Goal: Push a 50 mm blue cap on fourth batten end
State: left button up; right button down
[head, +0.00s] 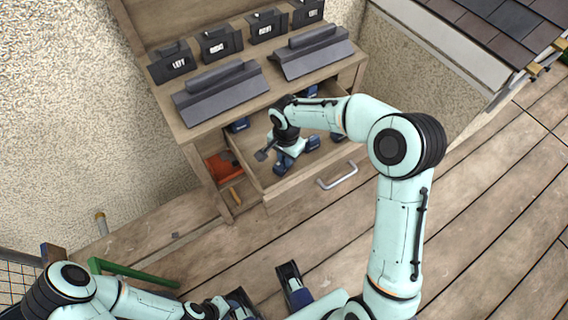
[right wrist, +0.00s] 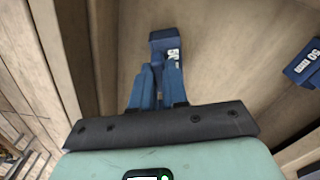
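My right gripper (right wrist: 160,70) reaches down into the open drawer (head: 256,185); its palm and wrist show in the head view (head: 287,157). In the right wrist view its two blue fingers are close together, with a narrow gap. A blue cap (right wrist: 163,42) with a partly hidden white 50 label lies at the fingertips, overlapped by them. I cannot tell whether they grip it. Another blue cap marked 50 (right wrist: 304,64) lies to the right in the drawer. My left gripper (head: 238,303) is at the bottom of the head view, cut off by the edge. The batten end is not clearly seen.
The wooden cabinet (head: 187,137) bears grey ridge pieces (head: 222,92) and several black labelled boxes (head: 221,43). The drawer has a metal handle (head: 338,176). An orange item (head: 224,166) lies in a compartment at left. Roof tiles (head: 485,30) are at upper right. The deck at right is clear.

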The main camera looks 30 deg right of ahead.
jog(key=shift+r, duration=0.1)
dwell(0.3)
jog(key=shift+r+p, duration=1.6)
jog(key=shift+r, duration=0.8)
